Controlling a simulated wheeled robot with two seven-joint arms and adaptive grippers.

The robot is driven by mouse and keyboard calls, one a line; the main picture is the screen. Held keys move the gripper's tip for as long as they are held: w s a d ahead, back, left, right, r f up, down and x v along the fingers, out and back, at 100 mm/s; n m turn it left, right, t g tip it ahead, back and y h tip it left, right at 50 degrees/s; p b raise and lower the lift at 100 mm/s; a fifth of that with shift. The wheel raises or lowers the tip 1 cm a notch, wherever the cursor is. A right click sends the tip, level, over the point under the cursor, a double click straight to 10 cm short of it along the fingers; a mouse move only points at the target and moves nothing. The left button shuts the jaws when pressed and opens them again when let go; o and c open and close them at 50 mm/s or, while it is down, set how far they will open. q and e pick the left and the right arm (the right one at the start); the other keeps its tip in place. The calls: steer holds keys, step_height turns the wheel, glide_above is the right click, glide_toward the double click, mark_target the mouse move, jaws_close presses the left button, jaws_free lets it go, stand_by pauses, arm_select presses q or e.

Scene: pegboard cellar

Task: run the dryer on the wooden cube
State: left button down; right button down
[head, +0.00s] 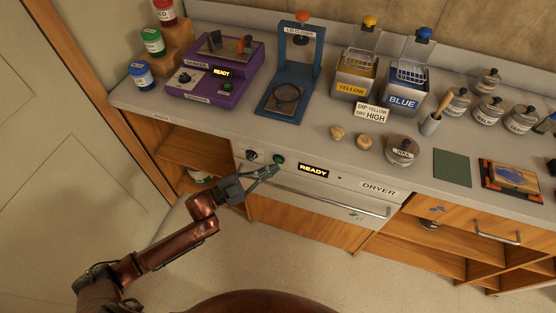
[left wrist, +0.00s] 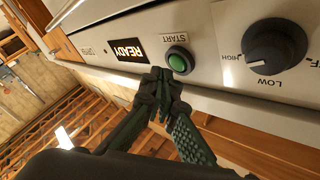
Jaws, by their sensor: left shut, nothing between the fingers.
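The dryer (head: 378,189) is built in under the counter, its front door closed, and its display reads READY (head: 313,170). It has a green START button (head: 280,159), larger in the left wrist view (left wrist: 179,60), and a dark knob (head: 251,155) with OFF, LOW and HIGH labels. No wooden cube shows; the dryer's inside is hidden. My right gripper is out of view.
The dryer handle bar (head: 330,200) runs below the panel. On the counter stand a purple shaker (head: 215,75), a blue lid closer (head: 288,95), yellow (head: 354,82) and blue (head: 403,92) dip tanks, and a sign (head: 371,112) reading DIP YELLOW, DRY HIGH.

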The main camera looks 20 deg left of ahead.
arm_select(q)
steer(key=shift+w, duration=0.1)
stand_by(0.5)
steer(key=shift+w, duration=0.3)
steer(key=shift+w, duration=0.5)
stand_by(0.6)
stand_by(0.3)
steer(key=shift+s+p, duration=0.6)
steer(key=shift+s, duration=0.3)
